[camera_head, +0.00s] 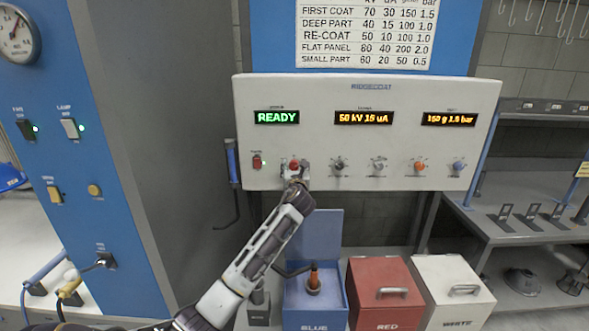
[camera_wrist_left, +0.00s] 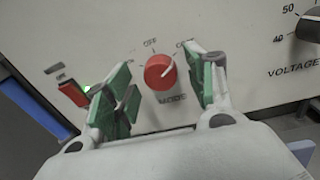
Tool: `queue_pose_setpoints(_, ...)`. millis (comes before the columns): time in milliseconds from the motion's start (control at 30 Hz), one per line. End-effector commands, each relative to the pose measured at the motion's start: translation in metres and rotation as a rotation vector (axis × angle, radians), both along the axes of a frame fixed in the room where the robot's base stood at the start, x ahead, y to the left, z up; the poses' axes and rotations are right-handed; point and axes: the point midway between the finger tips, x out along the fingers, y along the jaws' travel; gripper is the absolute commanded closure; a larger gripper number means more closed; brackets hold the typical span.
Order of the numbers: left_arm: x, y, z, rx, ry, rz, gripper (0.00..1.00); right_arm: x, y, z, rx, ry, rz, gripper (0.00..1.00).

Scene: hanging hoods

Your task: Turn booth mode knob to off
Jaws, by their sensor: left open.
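The booth mode knob is a red round knob (camera_wrist_left: 160,72) on the white control panel (camera_head: 280,97). In the left wrist view it has a white pointer line toward the upper right, and the labels OFF above it and MODE below it. In the head view the knob (camera_head: 294,164) is partly hidden by my left gripper (camera_head: 295,172). In the left wrist view my left gripper (camera_wrist_left: 165,90) is open, its green-padded fingers on either side of the knob with gaps. The panel's left display (camera_head: 277,118) reads READY. My right gripper is not in view.
A red rocker switch (camera_head: 257,162) sits left of the knob; a black knob (camera_head: 339,165) and others lie to its right. Below stand a blue box (camera_head: 314,318) with its lid up, a red box (camera_head: 384,300) and a white box (camera_head: 452,285).

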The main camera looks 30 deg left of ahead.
Motion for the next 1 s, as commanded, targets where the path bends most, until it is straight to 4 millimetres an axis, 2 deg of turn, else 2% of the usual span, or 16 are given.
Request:
queue_pose_setpoints(300,0.0009,0.0006,-0.0002,0.0,0.0,0.0,0.45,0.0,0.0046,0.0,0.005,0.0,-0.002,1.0)
queue_pose_setpoints(667,0.0008,0.0007,-0.0003,0.0,0.0,0.0,0.9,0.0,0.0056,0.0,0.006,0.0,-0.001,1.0)
queue_pose_setpoints(1000,0.0007,0.0007,0.0,-0.02,-0.012,0.0,0.91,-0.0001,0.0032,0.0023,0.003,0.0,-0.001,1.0)
